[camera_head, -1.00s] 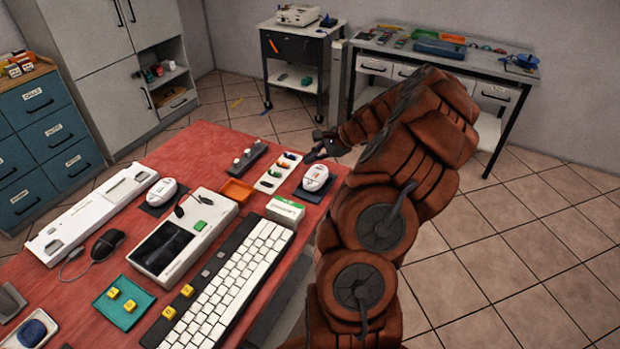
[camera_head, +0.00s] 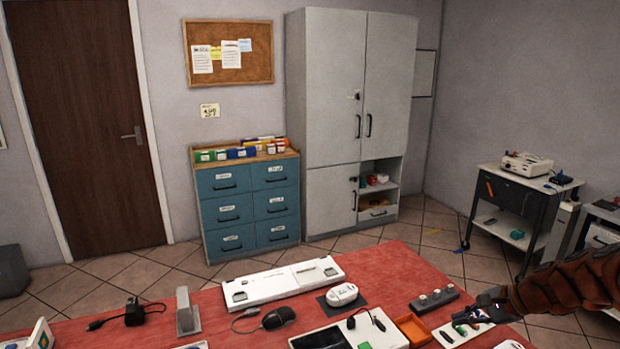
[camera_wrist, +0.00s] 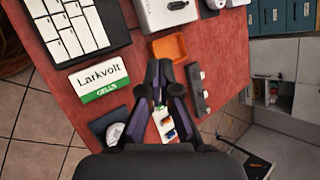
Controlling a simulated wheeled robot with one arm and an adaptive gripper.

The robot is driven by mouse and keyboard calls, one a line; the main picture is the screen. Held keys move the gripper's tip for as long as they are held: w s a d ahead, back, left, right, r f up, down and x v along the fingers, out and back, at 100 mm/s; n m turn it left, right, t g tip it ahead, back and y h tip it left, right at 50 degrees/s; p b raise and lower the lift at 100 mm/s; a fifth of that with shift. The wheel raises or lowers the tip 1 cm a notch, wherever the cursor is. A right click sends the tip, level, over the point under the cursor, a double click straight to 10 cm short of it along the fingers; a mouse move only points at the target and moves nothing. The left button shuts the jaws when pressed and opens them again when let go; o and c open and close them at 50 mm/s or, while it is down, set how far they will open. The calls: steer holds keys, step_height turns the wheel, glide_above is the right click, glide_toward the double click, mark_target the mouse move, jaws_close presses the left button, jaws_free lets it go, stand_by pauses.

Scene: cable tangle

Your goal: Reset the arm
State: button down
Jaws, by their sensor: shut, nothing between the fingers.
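My gripper (camera_wrist: 160,100) is shut and empty in the wrist view, its dark fingers together above the red table (camera_wrist: 65,20). It also shows at the lower right of the head view (camera_head: 487,306), at the end of my brown arm. Below the fingertips lies a white tray (camera_wrist: 157,134) with small coloured pieces, partly hidden by the fingers. An orange tray (camera_wrist: 169,48) lies just beyond the fingers. I cannot tell the exact height of the gripper above the table.
A dark block with light knobs (camera_wrist: 198,90) lies right of the fingers, a Larkvolt box (camera_wrist: 98,79) left. A grey cabinet (camera_head: 335,90), blue drawers (camera_head: 248,205) and a cart (camera_head: 510,205) stand behind.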

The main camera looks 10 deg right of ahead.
steer(key=s+a+r+n+g, duration=0.2)
steer(key=s+a+n, duration=0.15)
steer(key=a, duration=0.35)
steer(key=s+a+r+n+g+h, duration=0.1)
steer(key=s+a+n+g, duration=0.2)
steer(key=a, duration=0.5)
steer(key=s+a+r+n, duration=0.2)
steer(key=s+a+n, duration=0.1)
steer(key=s+a, duration=0.3)
steer(key=s+a+n+g+h, duration=0.2)
steer(key=s+n+h, duration=0.3)
steer(key=s, duration=1.4)
steer(key=shift+a+f+n+g, duration=0.35)
steer(key=shift+n+g, duration=0.05)
steer(key=shift+n, duration=0.55)
